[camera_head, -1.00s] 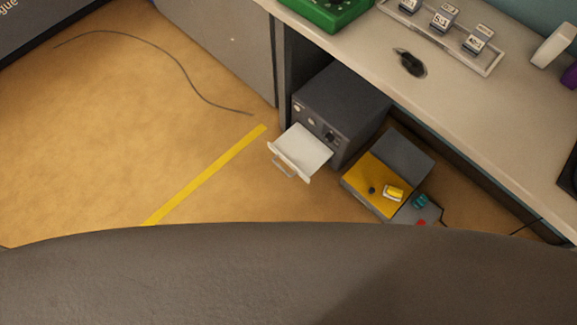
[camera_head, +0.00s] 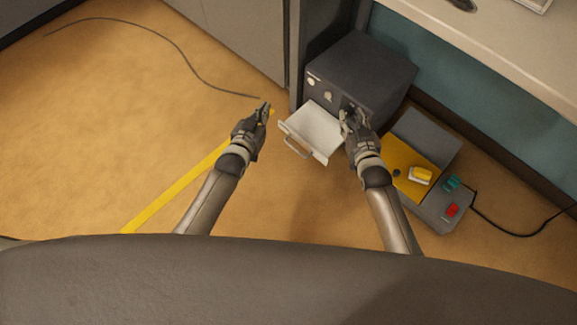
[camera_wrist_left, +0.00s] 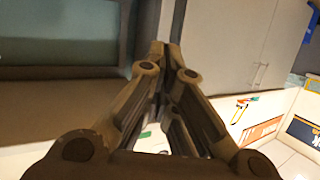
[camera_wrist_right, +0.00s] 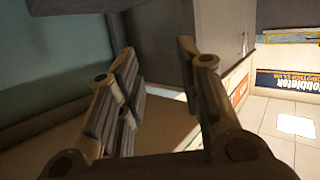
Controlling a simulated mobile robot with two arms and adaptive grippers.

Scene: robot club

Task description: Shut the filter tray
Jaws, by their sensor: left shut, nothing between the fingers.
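The filter tray (camera_head: 316,127) is white and sticks out of the front of a dark grey box (camera_head: 362,72). Its handle (camera_head: 297,149) is at its outer end. My left gripper (camera_head: 267,106) is shut and empty, left of the tray and apart from it. It also shows shut in the left wrist view (camera_wrist_left: 166,45). My right gripper (camera_head: 349,112) is at the tray's right side, close to the box front, and covers part of it; I cannot tell if it touches. In the right wrist view it is open (camera_wrist_right: 157,48) with nothing visible between its fingers.
A yellow and grey unit (camera_head: 400,180) with a yellow part on top stands on the floor, right of my right arm. A desk (camera_head: 500,40) overhangs at upper right. A black cable (camera_head: 185,68) lies on the floor at left.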

